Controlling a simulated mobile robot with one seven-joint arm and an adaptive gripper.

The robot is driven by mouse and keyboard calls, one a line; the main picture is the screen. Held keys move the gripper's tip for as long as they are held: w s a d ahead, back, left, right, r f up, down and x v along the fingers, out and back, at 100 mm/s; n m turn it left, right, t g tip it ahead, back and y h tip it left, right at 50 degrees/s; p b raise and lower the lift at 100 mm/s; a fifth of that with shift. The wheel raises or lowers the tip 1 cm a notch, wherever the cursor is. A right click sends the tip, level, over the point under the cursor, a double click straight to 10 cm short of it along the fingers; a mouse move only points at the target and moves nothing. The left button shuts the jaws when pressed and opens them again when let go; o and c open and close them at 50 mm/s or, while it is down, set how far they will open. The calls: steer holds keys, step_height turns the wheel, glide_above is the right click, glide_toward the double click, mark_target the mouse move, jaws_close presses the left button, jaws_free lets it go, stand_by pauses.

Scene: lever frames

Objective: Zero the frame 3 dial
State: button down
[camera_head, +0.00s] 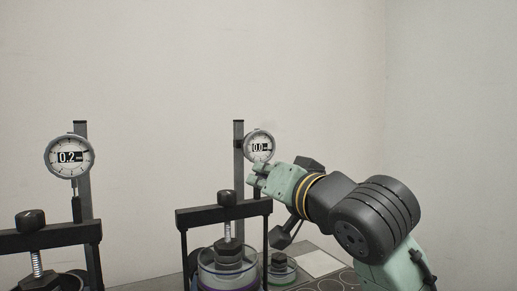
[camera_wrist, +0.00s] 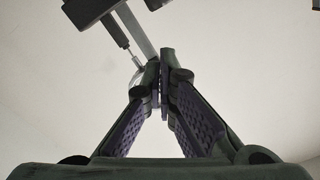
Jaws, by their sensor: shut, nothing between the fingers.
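A round dial gauge (camera_head: 259,141) hangs on a grey post in the head view and reads about 0.0. My gripper (camera_head: 257,174) is just below this dial, its tips close to the dial's lower edge; I cannot tell whether they touch it. In the wrist view my gripper (camera_wrist: 164,68) is shut and empty, its fingertips together. A pale rounded edge, probably the dial (camera_wrist: 138,78), shows just behind the fingers. A second dial gauge (camera_head: 69,157) on the left reads 0.2. No frame numbers can be read.
A black frame (camera_head: 222,211) with a knobbed screw (camera_head: 227,198) stands below the gripper, over a clear round vessel (camera_head: 210,268). A similar black frame (camera_head: 60,236) stands at left. A small vessel (camera_head: 280,270) and a white sheet (camera_head: 318,263) lie on the bench at right.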

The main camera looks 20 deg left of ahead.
mark_target(260, 147)
steer(key=shift+s+d, duration=0.35)
steer(key=shift+d, duration=0.05)
steer(key=shift+w, duration=0.1)
steer(key=w+d+r+n+b, duration=0.25)
steer(key=w+d+n, duration=0.3)
steer(key=n, duration=1.25)
steer(key=x, duration=0.5)
steer(key=shift+w+a+p, duration=0.1)
steer(key=shift+w+p, duration=0.15)
steer(key=shift+p, duration=0.05)
steer(key=shift+f, duration=0.1)
steer(key=shift+a, duration=0.2)
steer(key=shift+s+a+p, duration=0.1)
steer(key=shift+p, duration=0.45)
